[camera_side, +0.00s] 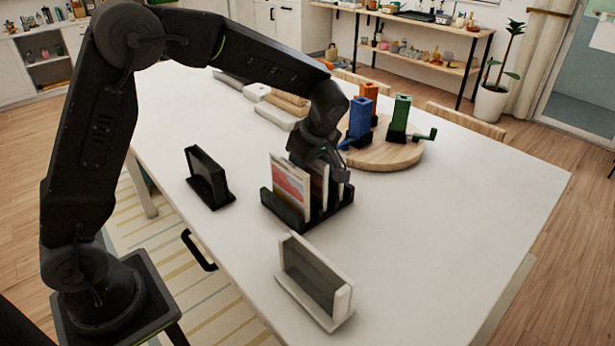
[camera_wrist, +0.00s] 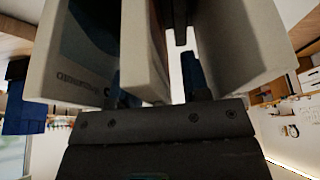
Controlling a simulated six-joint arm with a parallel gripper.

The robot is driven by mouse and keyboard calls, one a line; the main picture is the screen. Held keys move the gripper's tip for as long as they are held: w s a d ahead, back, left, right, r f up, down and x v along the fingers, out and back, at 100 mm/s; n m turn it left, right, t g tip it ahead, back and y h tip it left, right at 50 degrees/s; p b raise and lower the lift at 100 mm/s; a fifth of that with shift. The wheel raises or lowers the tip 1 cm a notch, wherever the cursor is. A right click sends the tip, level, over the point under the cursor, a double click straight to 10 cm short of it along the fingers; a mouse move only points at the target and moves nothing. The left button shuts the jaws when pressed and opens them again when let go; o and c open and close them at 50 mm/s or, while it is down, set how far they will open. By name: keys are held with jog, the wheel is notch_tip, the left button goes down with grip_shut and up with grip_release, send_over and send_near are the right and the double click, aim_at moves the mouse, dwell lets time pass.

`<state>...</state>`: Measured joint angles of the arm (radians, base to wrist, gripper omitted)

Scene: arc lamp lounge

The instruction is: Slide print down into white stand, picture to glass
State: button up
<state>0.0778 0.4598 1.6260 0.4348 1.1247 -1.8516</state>
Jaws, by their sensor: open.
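Several framed prints stand upright in a black slotted rack (camera_side: 288,212) on the white table. The nearest print (camera_side: 290,187) shows a red and pale picture in the side view. My gripper (camera_side: 322,172) is low over the rack, among the prints behind that one. In the wrist view the middle print (camera_wrist: 139,50) appears to stand between my open fingers, with one print (camera_wrist: 60,55) to the left and another (camera_wrist: 240,40) to the right. Whether the fingers touch it I cannot tell. The white stand (camera_side: 338,305), with a grey glass pane (camera_side: 312,270), is empty near the front of the table.
A black stand (camera_side: 207,178) is left of the rack. A round wooden board (camera_side: 395,157) behind it bears blue (camera_side: 360,118), orange (camera_side: 369,92) and green (camera_side: 401,113) blocks with cranks. Pale slabs (camera_side: 282,112) lie farther back. The table's right side is clear.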

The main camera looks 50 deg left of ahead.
jog(key=shift+f, duration=0.1)
jog(key=shift+c, duration=0.2)
grip_shut()
